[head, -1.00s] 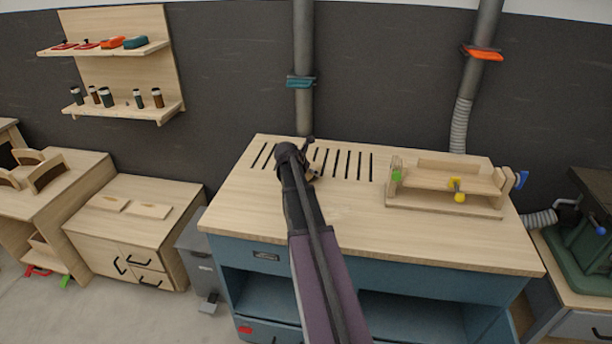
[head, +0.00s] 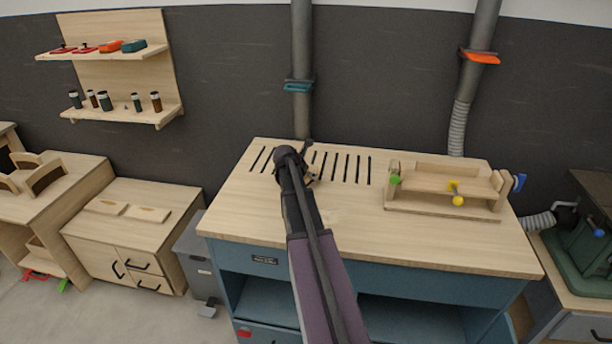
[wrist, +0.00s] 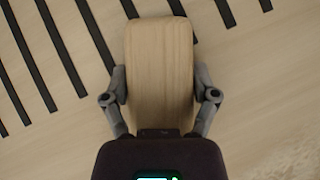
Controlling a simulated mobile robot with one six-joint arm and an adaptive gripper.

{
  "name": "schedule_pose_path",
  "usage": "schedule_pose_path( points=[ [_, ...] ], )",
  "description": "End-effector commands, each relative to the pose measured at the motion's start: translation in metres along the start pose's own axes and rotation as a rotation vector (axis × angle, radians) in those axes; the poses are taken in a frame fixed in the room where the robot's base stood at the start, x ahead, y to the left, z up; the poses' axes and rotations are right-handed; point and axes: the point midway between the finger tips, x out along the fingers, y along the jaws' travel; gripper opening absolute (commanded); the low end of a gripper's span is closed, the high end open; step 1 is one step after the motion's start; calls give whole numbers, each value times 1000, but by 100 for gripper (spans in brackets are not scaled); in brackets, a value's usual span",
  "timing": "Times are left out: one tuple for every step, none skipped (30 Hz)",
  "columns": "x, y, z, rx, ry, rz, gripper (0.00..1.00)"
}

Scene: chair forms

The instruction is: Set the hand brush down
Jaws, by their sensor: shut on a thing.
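In the wrist view a pale wooden block-like body, which I take to be the hand brush (wrist: 160,65), sits between my gripper's fingers (wrist: 160,95). My gripper is shut on its two sides. The brush's underside and any bristles are hidden. Behind it is the slotted wooden top of the blue workbench (head: 400,240). In the head view my gripper (head: 307,172) is over the slotted left part of the top, and my arm hides most of the brush. I cannot tell whether the brush touches the top.
A wooden jig (head: 440,190) with green, yellow and blue knobs stands on the bench's right side. The front middle of the top is clear. A grey duct (head: 302,60) rises behind the bench. A wall shelf (head: 120,110) with small jars hangs at the left.

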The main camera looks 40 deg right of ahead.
Motion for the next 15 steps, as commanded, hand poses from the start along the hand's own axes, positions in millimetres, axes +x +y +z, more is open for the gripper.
schedule_pose_path(
  points=[
    [-2,0,2,0,0,0,19],
    [-3,0,3,0,0,0,19],
    [-5,0,4,0,0,0,19],
    [-6,0,5,0,0,0,19],
    [-7,0,6,0,-1,0,19],
    [-9,0,8,0,-1,0,19],
    [-11,0,10,0,-1,0,19],
    [-13,0,11,0,-1,0,19],
    [-15,0,13,0,-1,0,19],
    [-17,0,15,0,-1,0,19],
    [-19,0,16,0,-1,0,19],
    [-22,0,19,0,-1,0,19],
    [-24,0,21,0,-1,0,19],
    [-26,0,22,0,-1,0,19],
    [-28,0,25,0,-1,0,19]
  ],
)
